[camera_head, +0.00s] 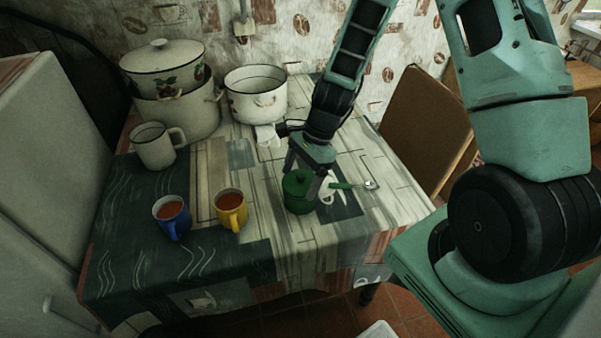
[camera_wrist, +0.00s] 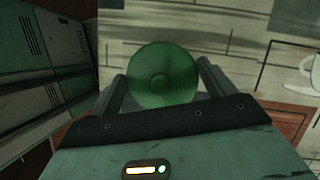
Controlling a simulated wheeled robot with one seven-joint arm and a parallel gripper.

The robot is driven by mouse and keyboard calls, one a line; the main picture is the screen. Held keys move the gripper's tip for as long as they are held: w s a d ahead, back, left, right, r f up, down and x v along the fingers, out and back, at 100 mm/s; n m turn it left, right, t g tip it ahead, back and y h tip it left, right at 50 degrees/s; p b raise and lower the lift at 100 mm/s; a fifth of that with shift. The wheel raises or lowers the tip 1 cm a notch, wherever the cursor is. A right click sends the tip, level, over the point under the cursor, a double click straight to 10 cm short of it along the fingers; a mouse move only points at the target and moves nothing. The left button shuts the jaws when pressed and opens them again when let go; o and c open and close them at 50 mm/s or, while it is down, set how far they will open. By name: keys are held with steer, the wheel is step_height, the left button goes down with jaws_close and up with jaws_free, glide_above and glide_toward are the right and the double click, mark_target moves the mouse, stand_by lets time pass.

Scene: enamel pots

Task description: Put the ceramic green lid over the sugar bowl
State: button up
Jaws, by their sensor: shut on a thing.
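The green lid (camera_head: 297,181) is at the top of the green sugar bowl (camera_head: 298,203) near the front middle of the table. My gripper (camera_head: 304,178) reaches down from above and is shut on the lid. In the wrist view the round lid (camera_wrist: 163,75) shows between the two fingers of my gripper (camera_wrist: 163,84), with its knob in the middle. The lid looks level and lined up with the bowl. I cannot tell whether it rests on the rim or hangs just above it. In the wrist view the lid hides the bowl.
A blue mug (camera_head: 172,218) and a yellow mug (camera_head: 231,210) stand left of the bowl. A green-handled spoon (camera_head: 354,185) lies to its right. A white mug (camera_head: 155,148), a lidded pot (camera_head: 163,70) and an open pot (camera_head: 256,96) stand farther back.

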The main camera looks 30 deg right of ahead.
steer(key=shift+f, duration=0.3)
stand_by(0.5)
steer(key=o, duration=0.9)
steer(key=shift+r+p, duration=3.35)
steer(key=shift+r, duration=0.15)
